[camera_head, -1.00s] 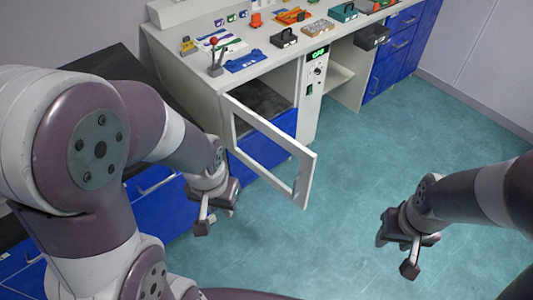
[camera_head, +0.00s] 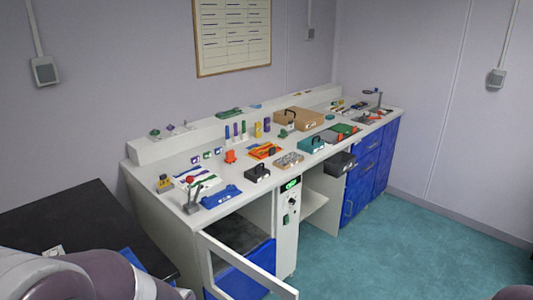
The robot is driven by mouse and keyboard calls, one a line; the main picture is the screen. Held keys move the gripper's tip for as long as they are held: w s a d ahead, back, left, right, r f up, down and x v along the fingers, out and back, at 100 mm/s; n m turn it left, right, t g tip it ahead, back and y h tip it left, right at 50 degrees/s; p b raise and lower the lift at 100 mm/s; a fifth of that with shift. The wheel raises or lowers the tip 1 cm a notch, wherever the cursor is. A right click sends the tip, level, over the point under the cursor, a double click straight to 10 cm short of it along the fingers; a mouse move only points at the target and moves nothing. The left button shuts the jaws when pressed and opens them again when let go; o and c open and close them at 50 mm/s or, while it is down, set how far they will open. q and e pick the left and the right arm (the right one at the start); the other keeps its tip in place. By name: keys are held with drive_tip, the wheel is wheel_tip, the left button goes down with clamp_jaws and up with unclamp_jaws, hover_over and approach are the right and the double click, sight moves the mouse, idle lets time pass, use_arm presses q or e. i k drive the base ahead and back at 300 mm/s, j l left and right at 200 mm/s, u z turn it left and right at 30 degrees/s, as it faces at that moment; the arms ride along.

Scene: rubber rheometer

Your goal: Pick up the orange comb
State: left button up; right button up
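Small orange things lie on the white bench (camera_head: 226,206). An upright orange piece (camera_head: 230,156) stands near the middle of the bench. Beside it on the right lies a flat orange item (camera_head: 264,151) with something dark on it. I cannot tell at this size which of them is the comb. Neither of my grippers is in view; only part of my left arm shows at the lower left and a sliver of my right arm at the lower right edge.
An open framed door (camera_head: 240,266) juts out from the bench front. A black box (camera_head: 257,173), a blue tray (camera_head: 221,196) and a brown case (camera_head: 299,119) stand on the bench. A black-topped table (camera_head: 75,222) is at left. Teal floor (camera_head: 400,250) is clear at right.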

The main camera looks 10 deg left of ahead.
sight(272, 151)
drive_tip(key=i+l+u, duration=0.35)
drive_tip(key=i+l, duration=0.8)
drive_tip(key=i, duration=0.55)
drive_tip(key=i+l+u, duration=0.35)
drive_tip(key=i+l, duration=1.2)
drive_tip(key=l, duration=0.1)
